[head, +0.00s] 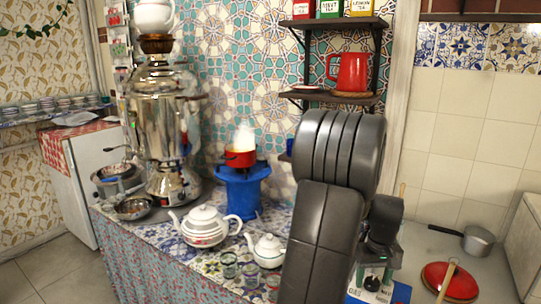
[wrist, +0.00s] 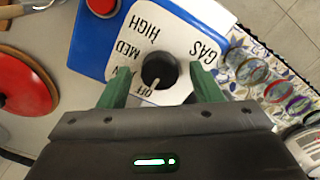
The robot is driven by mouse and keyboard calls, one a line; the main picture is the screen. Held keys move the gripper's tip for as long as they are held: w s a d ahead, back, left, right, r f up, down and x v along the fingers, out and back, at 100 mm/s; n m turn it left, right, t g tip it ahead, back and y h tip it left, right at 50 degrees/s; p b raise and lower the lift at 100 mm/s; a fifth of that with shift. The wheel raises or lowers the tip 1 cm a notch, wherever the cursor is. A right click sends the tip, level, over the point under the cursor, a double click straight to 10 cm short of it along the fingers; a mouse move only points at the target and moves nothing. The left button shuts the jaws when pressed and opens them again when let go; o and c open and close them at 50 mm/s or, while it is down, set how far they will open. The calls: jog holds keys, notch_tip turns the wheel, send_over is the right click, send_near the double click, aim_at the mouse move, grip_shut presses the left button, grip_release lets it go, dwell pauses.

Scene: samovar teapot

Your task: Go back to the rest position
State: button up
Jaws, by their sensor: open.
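My gripper (wrist: 160,85) is open in the wrist view, with one green finger on each side of a dark round knob (wrist: 160,68). I cannot tell whether the fingers touch it. The knob is on the white panel (wrist: 185,22) of a blue gas box. Its light pointer mark is toward the lower label, which seems to read OFF and is partly hidden. In the head view my gripper (head: 372,277) is low, over the blue gas box (head: 401,292), and my dark arm covers part of the counter.
A red pot (head: 240,158) steams on a blue burner stand (head: 243,188). A samovar (head: 163,125), two white teapots (head: 204,226) (head: 267,250) and several small glasses (head: 229,265) stand left of my arm. A red lid (head: 451,281) and grey saucepan (head: 477,240) lie right. Shelves (head: 335,22) are behind.

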jog(key=m, duration=0.8)
jog(key=shift+b, duration=0.35)
jog(key=m, duration=0.4)
jog(key=shift+b, duration=0.3)
jog(key=shift+m, duration=1.9)
jog(key=shift+a+f+b, duration=0.1)
jog(key=shift+a+b, duration=0.05)
jog(key=shift+b, duration=0.2)
